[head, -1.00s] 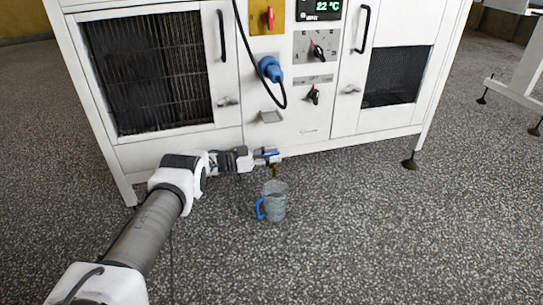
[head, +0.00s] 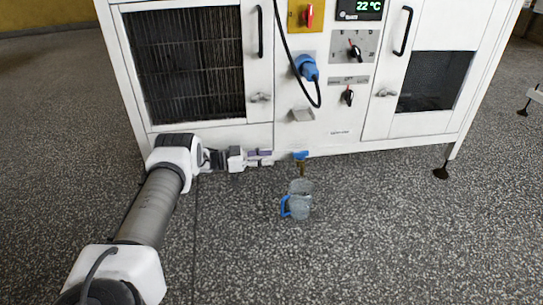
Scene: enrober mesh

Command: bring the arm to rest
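My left arm comes in from the left in the head view, and its gripper (head: 265,158) is in front of the white machine's lower edge. Its two fingers show apart with nothing between them. To its right, and apart from it, a small blue handle or tap (head: 301,156) shows at the machine's lower edge, with a brown piece below it. A clear grey jug (head: 300,201) with a blue handle stands below that on the speckled floor. My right gripper is not in view.
The white machine (head: 300,139) fills the back, with mesh-windowed doors, knobs, a red switch (head: 310,15), a display reading 22 °C (head: 361,9) and a blue plug (head: 306,67) on a black cable.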

